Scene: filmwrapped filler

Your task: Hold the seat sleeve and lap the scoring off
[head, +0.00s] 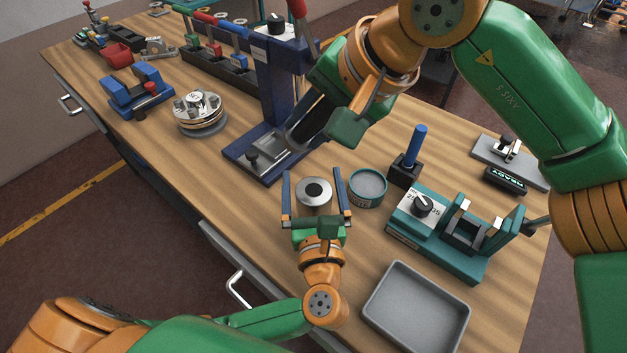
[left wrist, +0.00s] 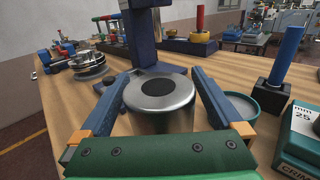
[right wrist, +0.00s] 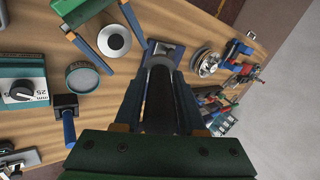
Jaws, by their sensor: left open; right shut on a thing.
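The seat sleeve, seemingly the silver cylinder with a dark round centre (head: 314,194), stands upright on the bench. My left gripper (head: 312,178) is open, its blue fingers on either side of the sleeve. In the left wrist view the sleeve (left wrist: 160,95) sits between the fingers, with visible gaps. My right gripper (head: 296,130) is shut on a dark cylindrical tool (right wrist: 160,100), above the base plate of the blue press (head: 278,95). Its fingers hide much of the tool, and I cannot tell whether it touches the plate. Scoring on the sleeve is not visible.
A round grey tin (head: 367,186) stands right of the sleeve. Beyond it are a blue peg in a black block (head: 405,172) and a teal dial fixture (head: 445,235). An empty grey tray (head: 372,318) lies at the front. A round silver stack (head: 200,112) stands left of the press.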

